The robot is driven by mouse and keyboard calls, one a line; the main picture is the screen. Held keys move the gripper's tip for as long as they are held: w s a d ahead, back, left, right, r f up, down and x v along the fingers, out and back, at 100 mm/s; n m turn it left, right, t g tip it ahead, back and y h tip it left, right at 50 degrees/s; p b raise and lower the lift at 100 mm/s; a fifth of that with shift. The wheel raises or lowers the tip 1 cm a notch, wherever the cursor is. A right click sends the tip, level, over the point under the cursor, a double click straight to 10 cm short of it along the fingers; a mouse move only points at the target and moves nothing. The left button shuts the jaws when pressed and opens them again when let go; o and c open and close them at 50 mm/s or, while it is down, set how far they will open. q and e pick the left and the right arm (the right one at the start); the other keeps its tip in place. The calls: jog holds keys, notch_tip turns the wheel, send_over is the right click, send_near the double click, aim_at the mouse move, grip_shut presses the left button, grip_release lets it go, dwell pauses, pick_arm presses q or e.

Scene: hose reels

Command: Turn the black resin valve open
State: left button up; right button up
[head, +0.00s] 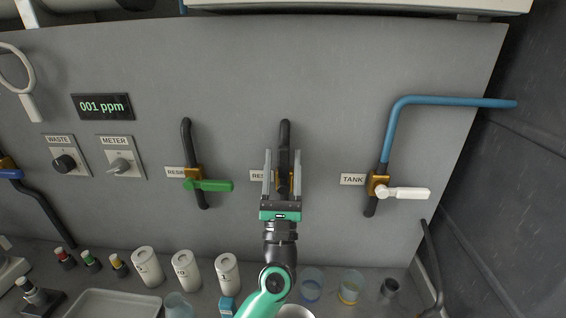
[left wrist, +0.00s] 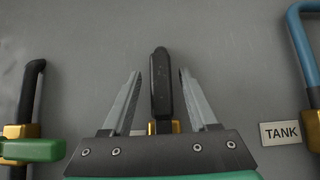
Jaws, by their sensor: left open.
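The black resin valve is on the grey panel in the middle, partly covered by my gripper. Its black handle (left wrist: 161,85) appears upright, in line with the black pipe (head: 285,130) behind it. The brass valve body (left wrist: 153,127) shows at the handle's lower end in the left wrist view. My left gripper (head: 282,158) is open, with one finger on each side of the handle. In the left wrist view, gaps show between the handle and both fingers (left wrist: 157,75). The valve's label (head: 257,175) is partly hidden. My right gripper is not in view.
A valve with a green handle (head: 208,185) is to the left, and one with a white handle (head: 403,192) is to the right beside the TANK label (head: 353,179). Both handles lie sideways. White bottles (head: 187,270) and cups stand below the panel. A display (head: 102,107) reads 001 ppm.

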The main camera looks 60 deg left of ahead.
pick_arm(q)
jog(key=shift+f, duration=0.1)
jog(key=shift+d+f+t, duration=0.3)
jog(key=shift+f, duration=0.05)
jog(key=b+v, duration=0.1)
jog(key=v, duration=0.9)
jog(key=shift+s+d, duration=0.25)
jog(key=shift+d, duration=0.05)
